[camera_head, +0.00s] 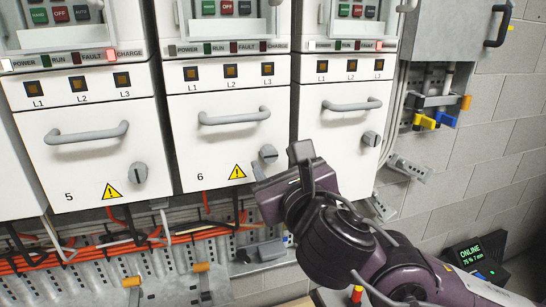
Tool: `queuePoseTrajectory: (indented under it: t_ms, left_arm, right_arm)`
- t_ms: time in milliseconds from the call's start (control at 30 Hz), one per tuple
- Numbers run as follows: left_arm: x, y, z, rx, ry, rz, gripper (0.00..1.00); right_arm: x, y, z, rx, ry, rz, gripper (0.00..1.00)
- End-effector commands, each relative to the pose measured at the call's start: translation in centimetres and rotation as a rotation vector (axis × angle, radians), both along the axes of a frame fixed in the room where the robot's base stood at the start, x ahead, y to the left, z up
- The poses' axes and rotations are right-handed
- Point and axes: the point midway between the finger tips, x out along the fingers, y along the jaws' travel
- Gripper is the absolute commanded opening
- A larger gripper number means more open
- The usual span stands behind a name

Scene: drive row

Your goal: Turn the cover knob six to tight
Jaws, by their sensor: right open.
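Cover six (205,145) is a white panel marked "6", the middle of three alike, and looks closed. Its grey knob (268,153) is at the lower right, beside a yellow warning triangle (237,172). My right gripper (279,161) is open, just below and to the right of this knob, with its fingers near the knob's sides. I cannot tell whether they touch it. Part of the knob's lower side is hard to make out. My left gripper is not in view.
Cover five (90,150) with its own knob (138,172) is to the left; another cover (335,130) with a knob (371,138) is to the right. Handles (234,117) stick out. Orange cables (110,250) and a perforated metal tray (165,290) run below.

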Motion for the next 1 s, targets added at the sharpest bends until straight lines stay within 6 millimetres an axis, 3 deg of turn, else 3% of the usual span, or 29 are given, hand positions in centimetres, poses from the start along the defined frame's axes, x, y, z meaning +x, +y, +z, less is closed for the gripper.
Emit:
queuePoseTrajectory:
  t_ms: [200,467,800,1000]
  left_arm:
    - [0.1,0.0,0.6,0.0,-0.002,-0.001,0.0]
    - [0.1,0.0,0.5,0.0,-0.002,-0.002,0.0]
    - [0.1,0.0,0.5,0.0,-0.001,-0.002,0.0]
    - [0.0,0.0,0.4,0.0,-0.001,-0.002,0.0]
  right_arm:
    - [1.8,0.6,0.1,0.002,0.0,0.0,0.48]
    - [1.9,0.6,0.0,0.003,0.0,0.001,0.48]
    - [1.9,0.6,0.0,0.003,0.0,0.0,0.05]
    - [1.9,0.6,0.0,0.013,0.003,0.0,0.04]
